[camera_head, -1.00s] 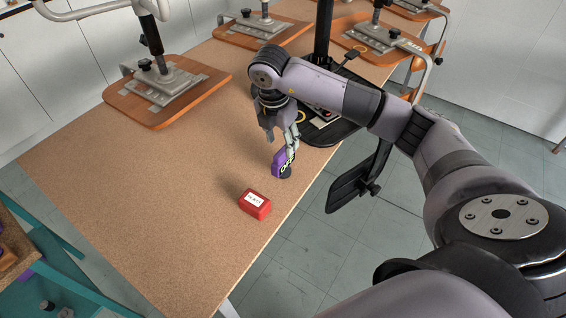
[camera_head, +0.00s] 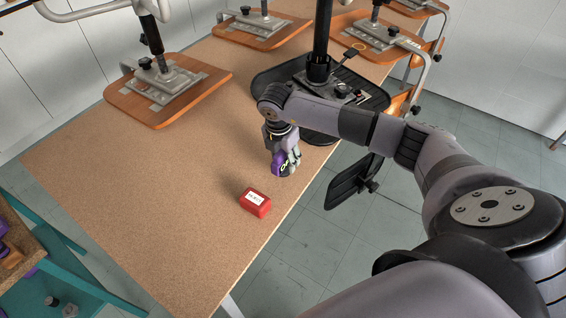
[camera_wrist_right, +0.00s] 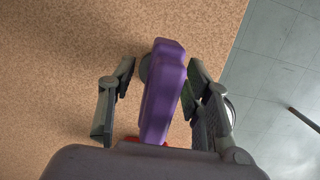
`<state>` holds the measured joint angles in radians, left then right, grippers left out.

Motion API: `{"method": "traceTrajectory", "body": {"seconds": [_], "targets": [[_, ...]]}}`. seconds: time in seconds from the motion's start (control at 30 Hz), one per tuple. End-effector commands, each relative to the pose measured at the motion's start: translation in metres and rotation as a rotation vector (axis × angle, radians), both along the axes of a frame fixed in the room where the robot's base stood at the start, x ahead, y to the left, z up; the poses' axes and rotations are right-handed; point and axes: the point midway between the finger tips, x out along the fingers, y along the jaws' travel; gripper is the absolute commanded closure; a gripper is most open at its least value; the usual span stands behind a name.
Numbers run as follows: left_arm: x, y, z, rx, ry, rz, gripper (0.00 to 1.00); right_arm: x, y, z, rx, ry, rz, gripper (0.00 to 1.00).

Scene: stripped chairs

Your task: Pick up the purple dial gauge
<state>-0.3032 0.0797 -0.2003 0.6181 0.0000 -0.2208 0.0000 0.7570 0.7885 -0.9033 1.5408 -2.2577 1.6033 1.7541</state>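The purple dial gauge (camera_head: 277,164) stands near the right edge of the cork-topped table, partly hidden by my right gripper (camera_head: 287,158) in the head view. In the right wrist view the purple gauge (camera_wrist_right: 163,92) lies between the two fingers of my right gripper (camera_wrist_right: 160,110). The fingers are apart, with a clear gap on the gauge's left and a smaller one on its right. The gauge's dial face is not clear to see. My left gripper is not in view.
A red box (camera_head: 255,202) with a white label sits on the cork table (camera_head: 150,205), in front of the gauge. A black stand base (camera_head: 365,95) and upturned wooden chair seats (camera_head: 167,92) occupy the back. The table's left and middle are clear.

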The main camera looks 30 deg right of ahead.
Motion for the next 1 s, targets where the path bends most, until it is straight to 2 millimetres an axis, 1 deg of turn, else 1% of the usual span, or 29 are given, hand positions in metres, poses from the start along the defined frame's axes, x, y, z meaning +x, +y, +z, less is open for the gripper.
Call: {"method": "traceTrajectory", "body": {"seconds": [0.03,0.07,0.67,1.0], "targets": [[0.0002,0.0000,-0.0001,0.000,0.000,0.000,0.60,0.0000,0.0002,0.0002,0.000,0.000,0.000,0.58],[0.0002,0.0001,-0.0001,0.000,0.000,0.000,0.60,0.0000,0.0002,0.0002,0.000,0.000,0.000,0.60],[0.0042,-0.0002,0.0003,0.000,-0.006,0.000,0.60,0.0001,0.0003,0.0007,0.000,0.000,0.000,1.00],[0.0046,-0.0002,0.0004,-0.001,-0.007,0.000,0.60,0.0006,0.0002,0.0015,0.001,-0.002,-0.001,1.00]]}}
